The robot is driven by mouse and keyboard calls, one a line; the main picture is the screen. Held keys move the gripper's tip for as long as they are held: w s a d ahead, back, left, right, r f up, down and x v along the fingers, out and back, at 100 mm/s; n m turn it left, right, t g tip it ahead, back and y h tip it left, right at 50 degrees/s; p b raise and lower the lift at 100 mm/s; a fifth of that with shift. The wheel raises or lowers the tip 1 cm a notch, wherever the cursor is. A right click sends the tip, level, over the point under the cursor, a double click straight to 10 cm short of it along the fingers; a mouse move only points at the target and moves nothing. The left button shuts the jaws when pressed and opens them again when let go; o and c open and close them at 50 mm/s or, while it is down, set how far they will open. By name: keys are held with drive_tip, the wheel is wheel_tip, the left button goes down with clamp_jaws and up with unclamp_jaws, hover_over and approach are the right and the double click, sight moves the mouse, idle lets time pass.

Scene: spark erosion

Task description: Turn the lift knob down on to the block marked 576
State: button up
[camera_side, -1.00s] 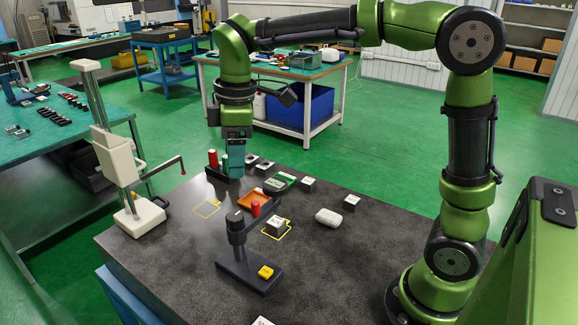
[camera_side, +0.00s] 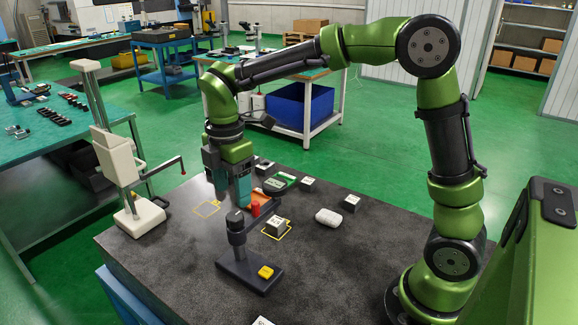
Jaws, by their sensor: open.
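The dark stand (camera_side: 250,274) has an upright post topped by a black knob (camera_side: 235,217), which I take to be the lift knob. An arm reaches from the post to the right and carries a red cylinder (camera_side: 255,209). A grey block with a pale marked top (camera_side: 277,229) sits inside a yellow outline, right of the post; its number is too small to read. The red cylinder is left of and above that block in the picture. My gripper (camera_side: 232,200) points down with its fingers apart, just above the knob in the picture. Contact is not visible.
A white rounded object (camera_side: 328,217) and small blocks (camera_side: 351,202) lie to the right. A pale column device (camera_side: 138,215) with a red-tipped arm stands at left. An orange tray (camera_side: 268,198) is partly hidden behind my gripper. An empty yellow outline (camera_side: 207,209) lies left of the stand.

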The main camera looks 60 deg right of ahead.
sight(235, 215)
wheel_tip(235, 215, down, 6)
drive_tip(key=shift+f, duration=0.25)
drive_tip(key=c, duration=1.1)
